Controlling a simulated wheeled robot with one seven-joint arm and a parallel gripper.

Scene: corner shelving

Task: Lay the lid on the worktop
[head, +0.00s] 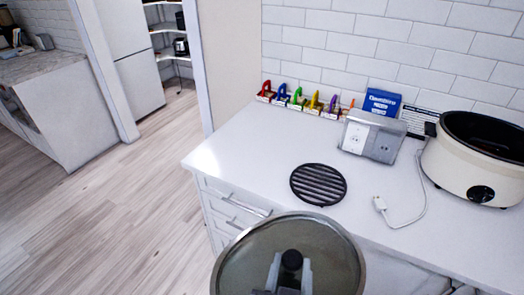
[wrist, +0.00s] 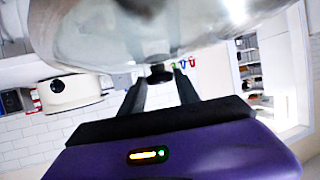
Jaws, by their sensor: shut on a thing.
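A round glass lid (head: 325,245) with a metal rim and a black knob is in the lower middle of the head view. My gripper (head: 290,277) is shut on the lid's knob. The lid is in front of the white worktop (head: 245,150) and covers part of its front edge. In the wrist view the lid (wrist: 110,35) fills the top, and the two fingers of my gripper (wrist: 160,80) reach up to its black knob.
A black round trivet (head: 318,184) lies on the worktop. A cream slow cooker (head: 450,168) stands at right, with a plug and cord (head: 400,222) nearby. A socket box (head: 372,137), a blue box (head: 381,103) and several coloured items (head: 297,100) line the wall. The worktop's left part is clear.

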